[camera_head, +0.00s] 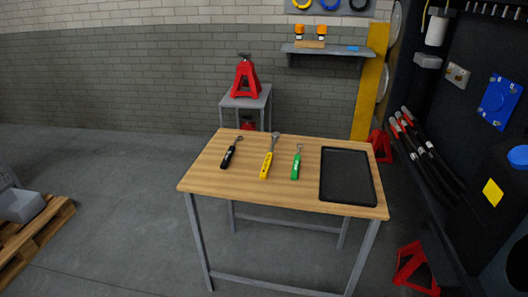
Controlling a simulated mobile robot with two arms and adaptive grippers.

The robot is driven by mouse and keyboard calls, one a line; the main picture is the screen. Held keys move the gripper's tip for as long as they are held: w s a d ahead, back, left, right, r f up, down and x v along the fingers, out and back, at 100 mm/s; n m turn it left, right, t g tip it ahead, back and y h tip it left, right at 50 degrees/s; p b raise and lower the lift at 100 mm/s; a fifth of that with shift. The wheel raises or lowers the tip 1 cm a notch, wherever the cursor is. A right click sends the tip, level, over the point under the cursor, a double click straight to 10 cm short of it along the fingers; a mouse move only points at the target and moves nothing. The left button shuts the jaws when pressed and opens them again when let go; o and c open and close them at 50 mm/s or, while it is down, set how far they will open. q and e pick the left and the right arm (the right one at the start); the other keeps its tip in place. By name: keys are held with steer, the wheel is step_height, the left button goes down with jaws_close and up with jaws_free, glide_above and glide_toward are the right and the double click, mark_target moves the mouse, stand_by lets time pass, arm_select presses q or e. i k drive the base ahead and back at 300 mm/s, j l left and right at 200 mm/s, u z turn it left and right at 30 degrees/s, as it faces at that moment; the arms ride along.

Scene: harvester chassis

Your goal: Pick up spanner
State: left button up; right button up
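Three spanner-like tools lie apart on a wooden-topped table (213,177) ahead of me. The left one has a black handle (228,157) and a small ring-like metal head. The middle one has a yellow handle (266,166) and a larger metal head pointing to the back. The right one has a green handle (296,168) and a small metal head. I cannot tell which one the task calls the spanner. Neither of my grippers shows in the head view.
An empty-looking black tray (347,176) lies on the table's right side. A red jack stand (245,80) stands on a small grey table behind. Another red stand (415,268) is on the floor at right. A pallet (30,236) lies at left. Floor before the table is clear.

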mark_target(224, 164)
steer(key=i+j+z, duration=0.15)
steer(key=j+z, duration=0.15)
steer(key=i+j+z, duration=0.1)
steer(key=j+z, duration=0.15)
steer(key=i+j+z, duration=0.1)
steer(key=j+z, duration=0.2)
steer(key=j, duration=0.15)
steer(key=j+z, duration=0.25)
steer(key=i+j, duration=0.05)
steer(key=j, duration=0.05)
